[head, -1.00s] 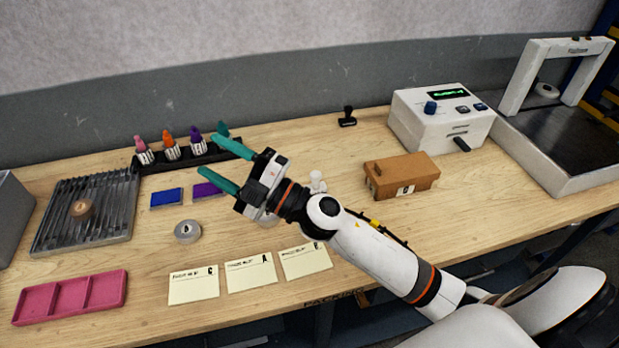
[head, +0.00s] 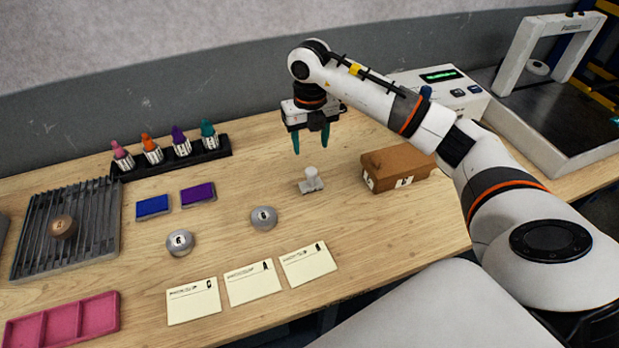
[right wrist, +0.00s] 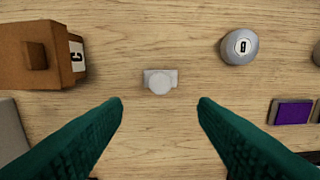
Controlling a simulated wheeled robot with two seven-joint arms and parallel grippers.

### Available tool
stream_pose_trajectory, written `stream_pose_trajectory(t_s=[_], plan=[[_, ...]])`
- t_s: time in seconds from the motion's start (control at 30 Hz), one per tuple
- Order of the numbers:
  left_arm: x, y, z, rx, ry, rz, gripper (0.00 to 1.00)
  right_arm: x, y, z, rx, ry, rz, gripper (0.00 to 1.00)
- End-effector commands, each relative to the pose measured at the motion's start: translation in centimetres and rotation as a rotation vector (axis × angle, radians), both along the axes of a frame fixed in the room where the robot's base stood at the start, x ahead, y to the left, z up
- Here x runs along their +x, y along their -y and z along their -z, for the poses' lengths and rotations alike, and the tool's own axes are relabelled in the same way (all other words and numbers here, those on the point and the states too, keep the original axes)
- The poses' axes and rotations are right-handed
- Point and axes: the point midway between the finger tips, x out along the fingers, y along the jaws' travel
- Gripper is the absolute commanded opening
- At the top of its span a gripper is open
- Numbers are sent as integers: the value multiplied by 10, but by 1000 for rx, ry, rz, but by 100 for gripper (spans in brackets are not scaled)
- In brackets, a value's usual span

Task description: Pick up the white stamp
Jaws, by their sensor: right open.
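The white stamp (head: 312,181) stands upright on the wooden table, between a grey disc and a brown box. It also shows in the right wrist view (right wrist: 160,82), seen from above, with its round knob over a rectangular base. My right gripper (head: 311,148) is open and empty, pointing down, above and a little behind the stamp in the head view. In the right wrist view its two green fingers (right wrist: 160,108) are spread wide, with the stamp beyond the gap between their tips. My left gripper is not in view.
The brown box (head: 397,167) is right of the stamp; a grey disc (head: 263,218) is left of it. Another disc (head: 179,243), blue pad (head: 152,207), purple pad (head: 198,194) and paper cards (head: 253,283) lie further left and in front. Bare table surrounds the stamp.

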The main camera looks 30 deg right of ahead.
Motion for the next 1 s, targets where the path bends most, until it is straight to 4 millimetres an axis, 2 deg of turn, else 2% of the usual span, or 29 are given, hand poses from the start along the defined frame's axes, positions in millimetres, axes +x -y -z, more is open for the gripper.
stream_pose_trajectory(t_s=[0.03, 0.2, 0.37, 0.47, 0.6, 0.7, 0.8, 1.0], plan=[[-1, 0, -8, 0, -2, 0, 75, -1, 0, 8, 2, -7, -1, 54], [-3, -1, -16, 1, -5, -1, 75, -1, -1, 35, 5, -3, -2, 54], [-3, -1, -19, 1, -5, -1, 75, -1, -2, 47, 4, 0, -4, 54], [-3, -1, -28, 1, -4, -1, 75, -3, -2, 55, 6, -4, -3, 54], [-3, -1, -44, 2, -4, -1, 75, -7, -2, 76, 6, -5, -4, 54], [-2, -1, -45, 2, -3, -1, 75, -6, -2, 91, 7, -2, -3, 54], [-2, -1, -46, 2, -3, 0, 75, -6, -2, 98, 6, 0, -5, 54], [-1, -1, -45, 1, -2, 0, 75, -5, -1, 99, 6, 1, -5, 54]])
